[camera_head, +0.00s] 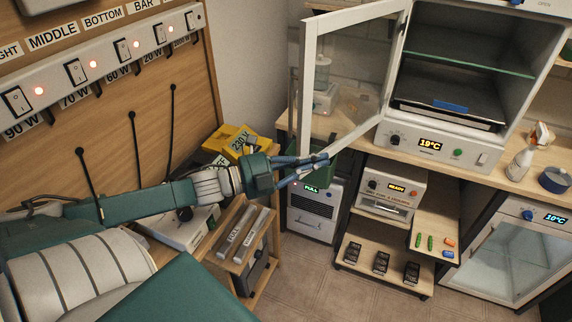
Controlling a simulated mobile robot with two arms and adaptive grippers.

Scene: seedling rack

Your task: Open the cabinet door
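A white cabinet (433,146) with a 19°C display stands on the wooden counter at the upper right. Its glass door (311,92) is swung wide open to the left, showing a glass shelf and a dark tray inside. My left gripper (322,164) is at the lower free corner of this door. In the picture its fingers overlap the door's bottom edge; I cannot tell whether they touch it. The fingers run close together towards the tips, and the gap between them is unclear. My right gripper is not in view.
A second glass-fronted cabinet (506,262) with a 10°C display is closed at the lower right. A spray bottle (523,158) and a blue pot (555,180) stand on the counter. A switch panel (100,62) is on the left. Tiled floor (325,285) is clear in front.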

